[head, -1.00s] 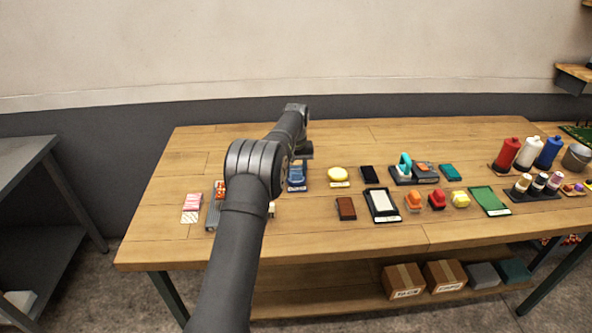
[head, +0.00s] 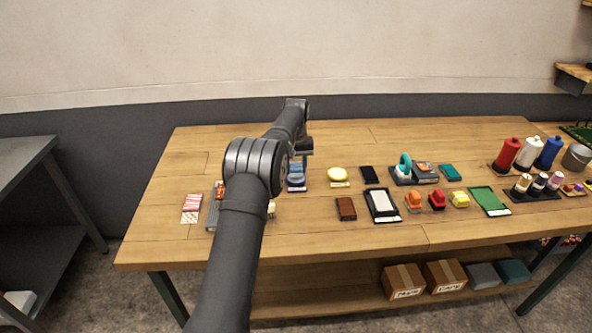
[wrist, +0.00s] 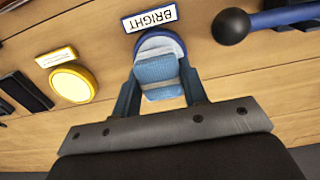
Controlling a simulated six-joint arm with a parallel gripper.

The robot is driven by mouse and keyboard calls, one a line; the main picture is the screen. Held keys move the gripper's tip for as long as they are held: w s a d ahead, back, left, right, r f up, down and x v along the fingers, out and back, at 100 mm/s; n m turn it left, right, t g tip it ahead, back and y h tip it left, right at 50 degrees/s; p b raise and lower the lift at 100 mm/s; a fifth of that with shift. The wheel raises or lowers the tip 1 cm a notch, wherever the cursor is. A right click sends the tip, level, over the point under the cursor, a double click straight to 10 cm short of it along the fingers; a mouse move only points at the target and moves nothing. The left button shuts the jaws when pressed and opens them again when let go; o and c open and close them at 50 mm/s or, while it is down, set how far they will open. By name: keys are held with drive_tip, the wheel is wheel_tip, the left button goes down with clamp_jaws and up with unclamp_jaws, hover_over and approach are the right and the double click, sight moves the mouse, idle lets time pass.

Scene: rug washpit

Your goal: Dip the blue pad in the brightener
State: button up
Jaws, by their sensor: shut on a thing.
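My gripper (wrist: 158,76) is shut on the blue pad (wrist: 160,72), with one finger on each side of it. In the wrist view the pad overlaps a round blue-rimmed dish (wrist: 176,45) with a pale inside. A white label reading BRIGHT (wrist: 150,18) lies beside the dish. In the head view, the pad (head: 296,166) shows just above the dish (head: 297,182), partly behind my arm. A gap between them seems to show, but I cannot tell whether the pad is wet.
A yellow dish (head: 337,174) with its own label stands to the right. Further right are a dark block (head: 369,174), a white-topped tray (head: 383,204) and colored bottles (head: 507,154). A red-and-white card (head: 191,208) lies at left. The back of the table is mostly clear.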

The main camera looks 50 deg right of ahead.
sight(296, 165)
drive_tip(key=shift+r, duration=2.6)
